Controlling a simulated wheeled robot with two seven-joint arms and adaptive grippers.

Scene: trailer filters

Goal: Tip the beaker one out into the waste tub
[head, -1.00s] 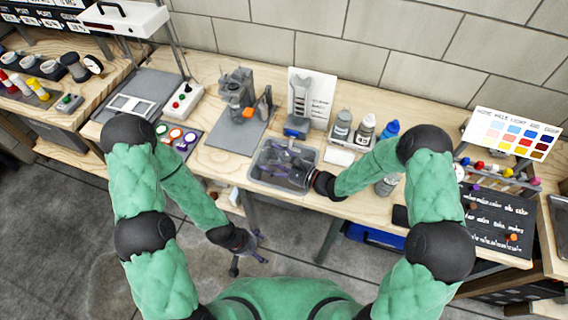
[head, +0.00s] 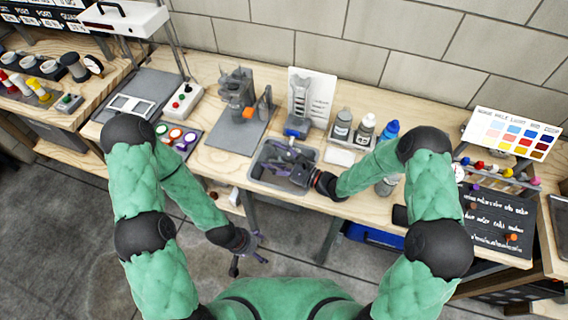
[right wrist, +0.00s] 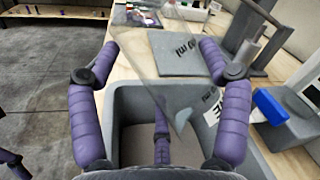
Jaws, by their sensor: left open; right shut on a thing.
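The beaker one (right wrist: 150,65) is clear, with dark printed marks. In the right wrist view it stands tilted between the purple fingers of my right gripper (right wrist: 160,58), which is shut on it. In the head view my right gripper (head: 284,160) is over the grey waste tub (head: 262,182), and the clear beaker is hard to make out there. The tub's rim and wall also show below the fingers in the right wrist view (right wrist: 130,100). I cannot tell whether liquid is in either. My left gripper (head: 250,258) is open and empty, low in front of the bench.
Behind the tub stand a blue-based device (head: 299,110) and a white card (head: 322,90). Bottles (head: 342,127) stand at its back right, with a white block (head: 340,157) nearby. A grey stand (head: 238,95) on a plate is at the back left.

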